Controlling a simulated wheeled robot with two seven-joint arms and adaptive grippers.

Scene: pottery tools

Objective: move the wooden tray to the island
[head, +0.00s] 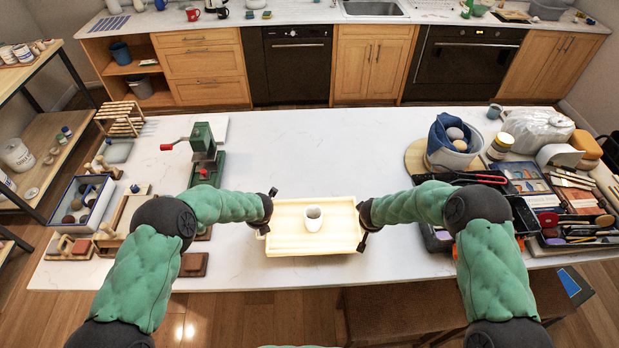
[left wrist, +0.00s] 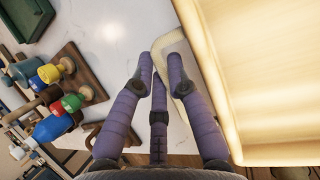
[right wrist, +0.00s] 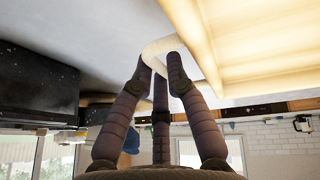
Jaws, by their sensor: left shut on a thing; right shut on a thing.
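The pale wooden tray (head: 285,240) is over the near middle of the white island (head: 330,145), roughly level, with a white cup (head: 313,222) standing in it. I cannot tell whether its underside touches the island. My left gripper (head: 267,213) is at the tray's left end, shut on the handle; the left wrist view shows its fingers (left wrist: 162,70) around the handle beside the tray (left wrist: 265,85). My right gripper (head: 363,224) is at the right end; the right wrist view shows its fingers (right wrist: 160,68) shut around the other handle, beside the tray wall (right wrist: 265,50).
A green clamp-like machine (head: 205,155) stands to the left, near a box of round items (head: 82,205). On the right are a round board with a blue-lined bucket (head: 450,145) and tool trays (head: 525,180). The island is clear behind the tray.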

